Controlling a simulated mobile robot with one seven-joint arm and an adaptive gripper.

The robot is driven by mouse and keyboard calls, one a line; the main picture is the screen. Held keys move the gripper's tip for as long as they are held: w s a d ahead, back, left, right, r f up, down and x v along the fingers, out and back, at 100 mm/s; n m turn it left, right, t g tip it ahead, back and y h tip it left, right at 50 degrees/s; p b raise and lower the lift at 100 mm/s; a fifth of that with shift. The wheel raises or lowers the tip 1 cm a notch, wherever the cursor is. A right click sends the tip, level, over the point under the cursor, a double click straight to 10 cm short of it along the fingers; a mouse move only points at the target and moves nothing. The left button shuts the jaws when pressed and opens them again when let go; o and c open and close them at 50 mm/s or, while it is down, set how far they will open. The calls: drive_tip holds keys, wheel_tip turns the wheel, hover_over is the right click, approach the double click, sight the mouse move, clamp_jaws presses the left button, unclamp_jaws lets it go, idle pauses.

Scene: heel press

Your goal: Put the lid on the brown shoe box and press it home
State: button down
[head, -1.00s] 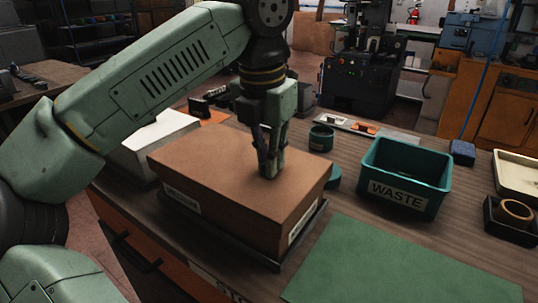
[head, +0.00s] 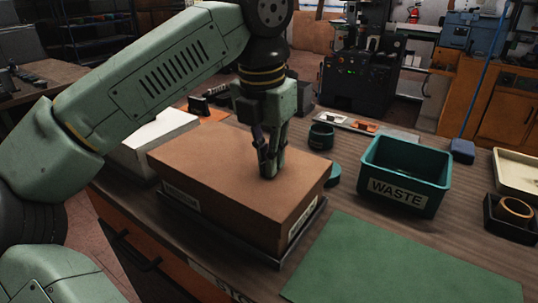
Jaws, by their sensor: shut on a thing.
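The brown shoe box (head: 235,219) stands on a dark low tray (head: 281,262) on the bench, with pale labels on two sides. Its top is covered by a flat brown surface, which looks like the lid (head: 215,165). I cannot make out a seam between lid and box, so how far down the lid sits cannot be told. My gripper (head: 268,174) points straight down onto the top, right of its middle. Its fingers are close together and shut at the lid's surface. What they pinch there is hidden between the fingertips.
A white box (head: 150,137) stands close behind the left of the brown box. A teal waste bin (head: 405,178), a small dark green cup (head: 321,137) and a black holder with a ring (head: 513,215) are to the right. A green mat (head: 395,262) lies bare in front.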

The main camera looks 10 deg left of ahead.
drive_tip(key=c, duration=1.6)
unclamp_jaws()
drive_tip(key=shift+f, duration=0.15)
drive_tip(key=shift+o, duration=0.4)
drive_tip(key=o, duration=0.5)
drive_tip(key=shift+c, duration=0.2)
drive_tip(key=shift+r, duration=0.2)
drive_tip(key=shift+r+p, duration=2.9)
drive_tip(key=shift+r, duration=0.5)
